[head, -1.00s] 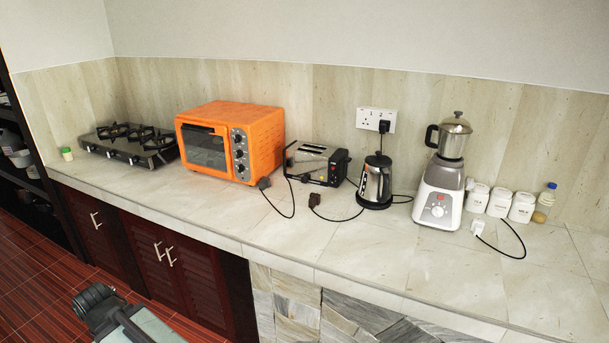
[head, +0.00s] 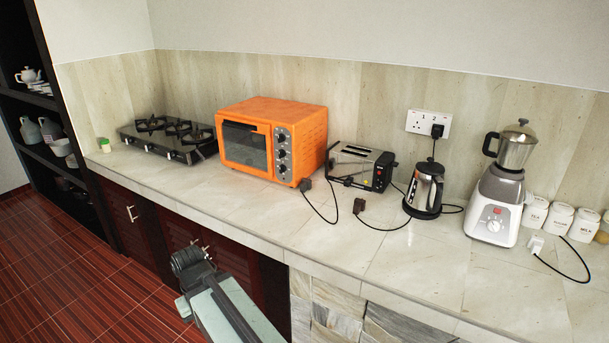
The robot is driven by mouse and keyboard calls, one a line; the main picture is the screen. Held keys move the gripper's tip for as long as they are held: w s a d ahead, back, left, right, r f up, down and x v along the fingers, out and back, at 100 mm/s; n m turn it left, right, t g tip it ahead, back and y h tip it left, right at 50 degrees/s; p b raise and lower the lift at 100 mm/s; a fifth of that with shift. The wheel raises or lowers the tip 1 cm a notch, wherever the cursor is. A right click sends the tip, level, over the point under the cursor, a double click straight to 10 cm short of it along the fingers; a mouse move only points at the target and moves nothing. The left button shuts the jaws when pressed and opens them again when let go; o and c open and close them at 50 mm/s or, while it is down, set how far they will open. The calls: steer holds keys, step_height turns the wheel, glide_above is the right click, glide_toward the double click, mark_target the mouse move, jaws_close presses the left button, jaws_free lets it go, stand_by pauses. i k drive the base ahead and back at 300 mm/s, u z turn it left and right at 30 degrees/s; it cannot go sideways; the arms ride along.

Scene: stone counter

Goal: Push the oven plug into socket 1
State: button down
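The orange oven (head: 250,140) stands on the counter, left of the toaster. A dark plug (head: 305,185) lies at its lower right corner; its black cable loops forward and runs back between oven and toaster, so it looks like the oven plug. The white double socket (head: 416,121) is on the wall, marked 1 and 2. Socket 1, on the left, is empty. A black plug (head: 437,131) sits in socket 2. My arm reaches up from the bottom edge, below the counter front, well away from the plug. No gripper fingers show.
A second dark plug (head: 359,205) lies before the toaster (head: 360,168). The kettle (head: 424,190) stands below the socket. The blender (head: 497,195), its white plug (head: 535,244) and white jars (head: 558,220) are at right. A gas hob (head: 170,138) is at left. The counter front is mostly clear.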

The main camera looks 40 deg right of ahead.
mark_target(306, 184)
steer(key=i, duration=1.45)
steer(key=u, duration=0.05)
